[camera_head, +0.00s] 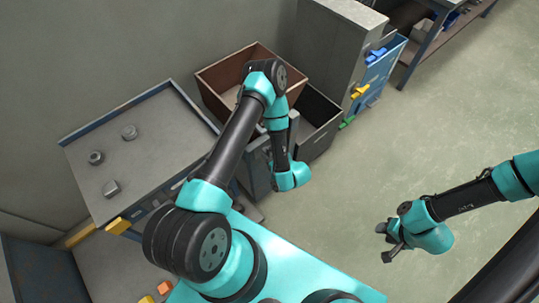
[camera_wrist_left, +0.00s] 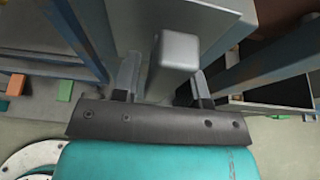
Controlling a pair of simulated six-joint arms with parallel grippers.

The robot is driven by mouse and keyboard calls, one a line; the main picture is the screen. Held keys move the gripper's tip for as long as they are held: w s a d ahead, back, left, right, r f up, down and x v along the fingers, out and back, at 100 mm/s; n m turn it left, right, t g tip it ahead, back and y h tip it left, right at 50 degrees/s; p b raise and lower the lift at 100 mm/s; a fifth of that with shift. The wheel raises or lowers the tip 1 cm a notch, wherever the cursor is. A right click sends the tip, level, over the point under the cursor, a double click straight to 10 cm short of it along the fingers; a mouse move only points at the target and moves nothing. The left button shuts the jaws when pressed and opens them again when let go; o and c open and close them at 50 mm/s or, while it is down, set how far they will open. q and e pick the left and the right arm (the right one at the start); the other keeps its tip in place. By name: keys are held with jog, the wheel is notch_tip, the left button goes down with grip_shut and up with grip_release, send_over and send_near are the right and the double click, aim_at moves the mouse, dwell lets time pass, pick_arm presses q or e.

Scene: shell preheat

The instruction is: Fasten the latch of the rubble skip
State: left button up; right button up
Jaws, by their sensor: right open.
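In the head view, a brown open bin (camera_head: 211,80) and a dark open bin (camera_head: 318,140) stand by the wall; I cannot tell which is the rubble skip. My left arm passes over them, and its gripper is hidden there behind the wrist. In the left wrist view, my left gripper (camera_wrist_left: 165,80) has its fingers apart on either side of a grey block-like bar (camera_wrist_left: 177,50), with gaps showing beside it. I cannot tell whether this bar is the latch. My right gripper (camera_head: 385,241) is open and empty over bare floor, at the right.
A grey-topped bench (camera_head: 145,145) with several metal nuts stands at the left. The green floor (camera_head: 450,130) at the right is clear.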

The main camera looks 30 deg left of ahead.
pick_arm(q)
jog(key=shift+o, duration=0.7)
jog(key=shift+d, duration=0.1)
jog(key=v, duration=1.7)
jog(key=shift+s, duration=0.1)
